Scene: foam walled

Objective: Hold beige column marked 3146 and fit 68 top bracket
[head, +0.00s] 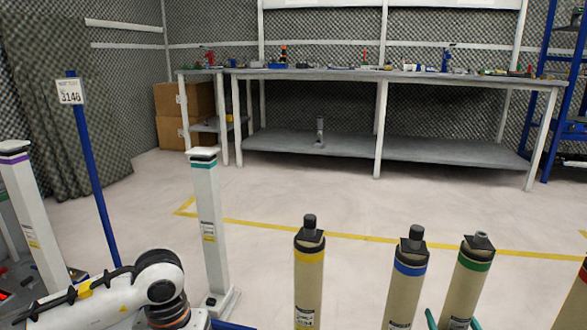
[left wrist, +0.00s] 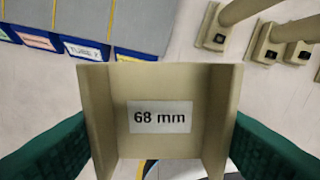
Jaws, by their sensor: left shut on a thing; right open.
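Several beige columns stand at the lower right of the head view: one with a yellow band (head: 309,275), one with a blue band (head: 405,285), one with a green band (head: 468,275), and a red-banded one at the edge. I cannot read their small labels. My left gripper (left wrist: 160,145) is shut on a beige U-shaped bracket (left wrist: 160,86) labelled 68 mm, held above the floor.
A white column with a teal band (head: 207,215) stands left of centre, and a purple-banded one (head: 32,215) farther left. A long workbench (head: 400,75) stands behind. Blue labelled bins (left wrist: 85,50) and beige column feet (left wrist: 263,52) show below my left wrist. The middle floor is clear.

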